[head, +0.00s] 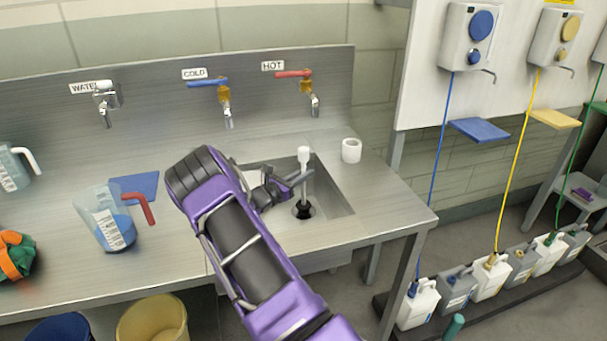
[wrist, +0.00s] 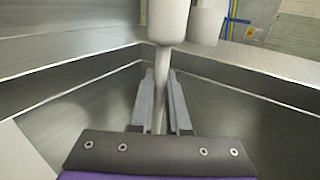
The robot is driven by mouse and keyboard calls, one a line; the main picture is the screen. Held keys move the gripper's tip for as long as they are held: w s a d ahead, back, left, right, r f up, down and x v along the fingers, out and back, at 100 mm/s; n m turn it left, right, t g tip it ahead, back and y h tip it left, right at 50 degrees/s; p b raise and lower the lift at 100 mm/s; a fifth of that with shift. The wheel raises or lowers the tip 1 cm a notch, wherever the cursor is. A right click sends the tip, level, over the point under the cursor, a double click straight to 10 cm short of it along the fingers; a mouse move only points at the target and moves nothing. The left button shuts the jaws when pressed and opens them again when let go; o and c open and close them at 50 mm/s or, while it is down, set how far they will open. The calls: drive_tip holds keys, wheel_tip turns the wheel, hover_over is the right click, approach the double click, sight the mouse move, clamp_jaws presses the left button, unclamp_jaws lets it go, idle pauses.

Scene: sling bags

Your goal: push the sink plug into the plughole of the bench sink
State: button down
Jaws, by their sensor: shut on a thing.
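The sink plug has a white knob (head: 304,154), a thin pale stem and a black lower end (head: 303,210). It stands upright in the bench sink (head: 335,199). My gripper (head: 297,178) is shut on the stem below the knob. In the wrist view, the stem (wrist: 160,92) runs between my two fingers (wrist: 160,105), with the white knob (wrist: 168,20) above. The plug's black end is at the sink floor by the plughole, which it mostly hides. I cannot tell whether it is seated or just above.
A white cup-like cylinder (head: 351,150) stands on the bench right of the sink. Hot (head: 308,92) and cold (head: 222,98) taps rise behind. My arm crosses the sink's front-left edge.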

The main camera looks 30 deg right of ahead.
sight(300, 154)
drive_tip(key=shift+f+b, duration=0.8)
drive_tip(key=shift+f, duration=0.3)
drive_tip(key=c, duration=0.8)
unclamp_jaws()
drive_tip(key=shift+r, duration=0.1)
wheel_tip(300, 154, up, 10)
drive_tip(key=shift+f+p, duration=0.1)
drive_tip(key=shift+p, duration=0.65)
